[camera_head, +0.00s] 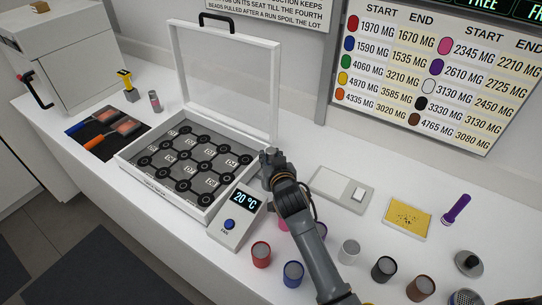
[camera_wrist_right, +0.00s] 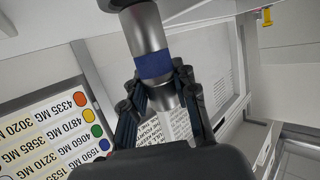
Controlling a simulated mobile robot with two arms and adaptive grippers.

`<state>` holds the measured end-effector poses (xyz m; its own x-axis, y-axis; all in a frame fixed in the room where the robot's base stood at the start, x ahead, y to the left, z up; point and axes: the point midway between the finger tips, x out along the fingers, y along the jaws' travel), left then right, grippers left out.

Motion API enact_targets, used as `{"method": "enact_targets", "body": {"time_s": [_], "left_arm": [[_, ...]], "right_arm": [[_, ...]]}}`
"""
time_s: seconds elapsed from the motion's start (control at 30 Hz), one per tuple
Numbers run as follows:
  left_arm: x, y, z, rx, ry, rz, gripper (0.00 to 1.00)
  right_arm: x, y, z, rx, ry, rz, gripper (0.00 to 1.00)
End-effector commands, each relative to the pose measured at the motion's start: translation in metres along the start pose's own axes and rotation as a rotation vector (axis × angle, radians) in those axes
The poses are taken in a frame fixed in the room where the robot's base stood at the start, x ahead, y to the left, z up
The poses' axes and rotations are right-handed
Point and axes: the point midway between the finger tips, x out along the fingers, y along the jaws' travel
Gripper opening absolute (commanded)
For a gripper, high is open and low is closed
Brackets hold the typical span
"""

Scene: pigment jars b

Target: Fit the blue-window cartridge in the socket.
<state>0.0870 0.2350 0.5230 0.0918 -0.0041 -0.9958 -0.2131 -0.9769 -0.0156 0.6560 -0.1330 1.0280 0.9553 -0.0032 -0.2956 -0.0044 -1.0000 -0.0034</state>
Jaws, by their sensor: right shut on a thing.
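My right gripper (camera_head: 270,160) reaches up to the right edge of an open white box (camera_head: 165,197). In the wrist view the right gripper (camera_wrist_right: 165,95) is shut on a silver cylinder with a blue band, which looks like the blue-window cartridge (camera_wrist_right: 153,64). Its far end runs toward the top of that view. In the head view I cannot make out the cartridge at the gripper. The box holds a dark panel with several black rings and pale tags between them. I cannot tell which spot is the socket. My left gripper is not in view.
The box's clear lid (camera_head: 225,85) stands open. A 20 °C controller (camera_head: 238,215) sits at its front right. Red (camera_head: 261,255), blue (camera_head: 293,273) and other jars stand around my arm. A flat scale (camera_head: 341,190) and yellow tray (camera_head: 408,219) lie right.

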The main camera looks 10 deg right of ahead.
Motion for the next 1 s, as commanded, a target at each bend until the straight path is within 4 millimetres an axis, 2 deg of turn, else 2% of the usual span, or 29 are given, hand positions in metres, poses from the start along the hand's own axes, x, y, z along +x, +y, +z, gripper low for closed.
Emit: {"method": "enact_targets", "body": {"time_s": [1.0], "left_arm": [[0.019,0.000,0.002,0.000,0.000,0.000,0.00]], "right_arm": [[0.008,0.000,0.025,0.000,0.000,0.000,0.00]]}}
